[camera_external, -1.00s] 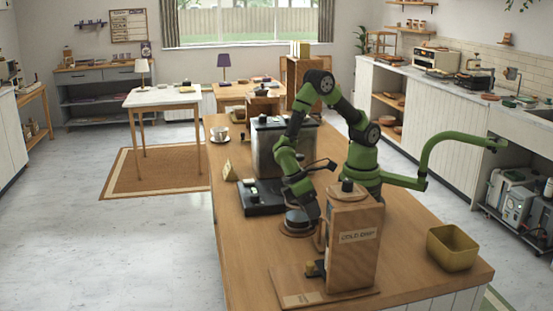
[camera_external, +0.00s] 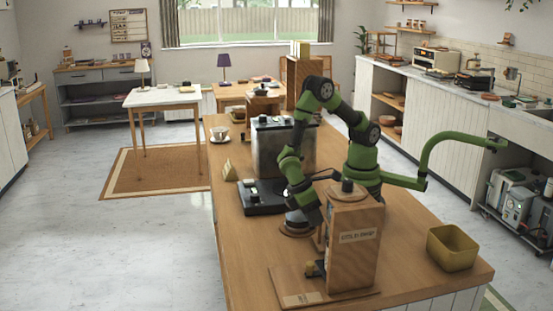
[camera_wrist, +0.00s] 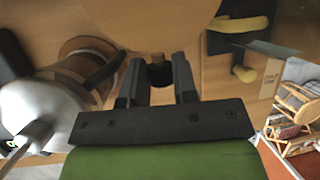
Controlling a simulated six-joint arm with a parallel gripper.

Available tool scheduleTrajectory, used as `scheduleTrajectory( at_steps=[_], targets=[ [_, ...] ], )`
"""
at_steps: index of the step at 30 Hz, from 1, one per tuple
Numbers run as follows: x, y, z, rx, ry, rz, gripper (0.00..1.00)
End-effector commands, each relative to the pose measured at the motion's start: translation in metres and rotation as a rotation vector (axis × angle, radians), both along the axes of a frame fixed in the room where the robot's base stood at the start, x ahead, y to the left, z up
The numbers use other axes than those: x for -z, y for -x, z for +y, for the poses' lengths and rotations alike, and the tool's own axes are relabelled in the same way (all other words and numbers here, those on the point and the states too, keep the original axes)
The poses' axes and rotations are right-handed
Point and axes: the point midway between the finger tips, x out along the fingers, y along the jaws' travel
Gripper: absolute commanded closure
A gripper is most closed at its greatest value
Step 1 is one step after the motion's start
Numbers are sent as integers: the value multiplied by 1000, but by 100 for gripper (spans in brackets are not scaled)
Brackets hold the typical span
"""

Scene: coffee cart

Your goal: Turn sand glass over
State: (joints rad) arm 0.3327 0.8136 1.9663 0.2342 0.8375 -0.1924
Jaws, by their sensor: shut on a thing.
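My gripper (camera_wrist: 158,78) has its two dark fingers on either side of a small dark round piece (camera_wrist: 160,73) in the wrist view. I cannot tell for sure whether this piece belongs to the sand glass. A large tan round surface (camera_wrist: 150,14) lies just beyond the fingertips. In the external view my arm reaches down on the left side of the wooden cold drip tower (camera_external: 352,250). The fingertips are hard to make out there. No whole sand glass can be picked out in either view.
A silver kettle (camera_wrist: 32,112) is left of my gripper in the wrist view. A yellow tap handle (camera_wrist: 240,24) is to the right. On the counter are a dark metal machine (camera_external: 268,150), a cup (camera_external: 219,132) and a yellow bin (camera_external: 452,249).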

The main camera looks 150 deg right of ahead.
Motion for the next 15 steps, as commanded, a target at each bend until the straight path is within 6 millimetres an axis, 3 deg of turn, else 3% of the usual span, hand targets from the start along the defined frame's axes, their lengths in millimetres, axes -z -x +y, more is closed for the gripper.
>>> scheduleTrajectory(
  at_steps=[15],
  targets=[
    [-1,-2,3,2,162,158,97]
  ],
)
